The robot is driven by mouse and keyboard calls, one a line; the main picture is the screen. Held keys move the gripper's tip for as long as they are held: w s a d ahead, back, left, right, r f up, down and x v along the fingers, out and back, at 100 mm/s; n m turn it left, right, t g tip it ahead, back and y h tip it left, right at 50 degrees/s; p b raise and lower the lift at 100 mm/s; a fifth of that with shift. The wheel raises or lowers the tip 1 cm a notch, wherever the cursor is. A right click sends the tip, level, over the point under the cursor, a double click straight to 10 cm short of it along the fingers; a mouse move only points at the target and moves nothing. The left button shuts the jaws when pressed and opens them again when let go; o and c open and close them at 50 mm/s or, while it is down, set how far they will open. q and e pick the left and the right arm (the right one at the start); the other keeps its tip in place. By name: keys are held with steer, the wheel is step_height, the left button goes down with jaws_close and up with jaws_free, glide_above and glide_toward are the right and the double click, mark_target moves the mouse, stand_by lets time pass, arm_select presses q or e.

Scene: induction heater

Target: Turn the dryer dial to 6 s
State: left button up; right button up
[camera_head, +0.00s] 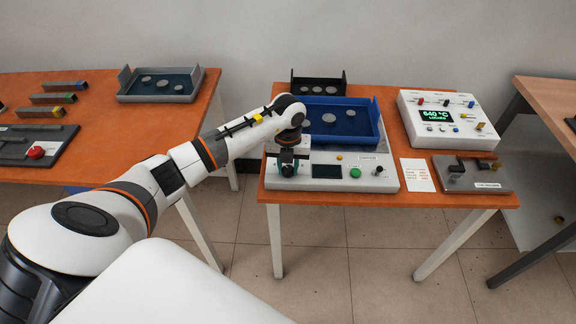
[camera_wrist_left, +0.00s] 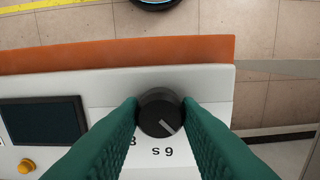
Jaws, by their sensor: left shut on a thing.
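The dryer (camera_head: 330,184) is a light grey console at the front of the middle orange table. Its dial (camera_wrist_left: 160,112) is a black round knob between the two green fingers of my left gripper (camera_wrist_left: 160,115), which is shut on it. An "s" and a partly covered digit also show; other marks are hidden by the fingers. In the head view my left gripper (camera_head: 287,166) is at the left end of the dryer panel and hides the dial. My right gripper is not in view.
The dryer's dark display (camera_head: 327,171), green button (camera_head: 355,173) and small black knob (camera_head: 378,173) sit right of the gripper. A blue tray (camera_head: 374,122) stands behind. A white heater unit reading 640 °C (camera_head: 436,116) and a grey fixture (camera_head: 474,181) are further right.

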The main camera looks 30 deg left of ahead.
mark_target(288, 168)
arm_select(q)
steer(key=m+b, duration=0.2)
steer(key=m, duration=0.2)
steer(key=shift+m+b, duration=1.2)
steer(key=shift+m, duration=0.9)
steer(key=shift+r, duration=0.1)
steer(key=o, duration=1)
steer(key=shift+c, duration=0.2)
step_height(288, 168, up, 12)
steer(key=b, duration=0.1)
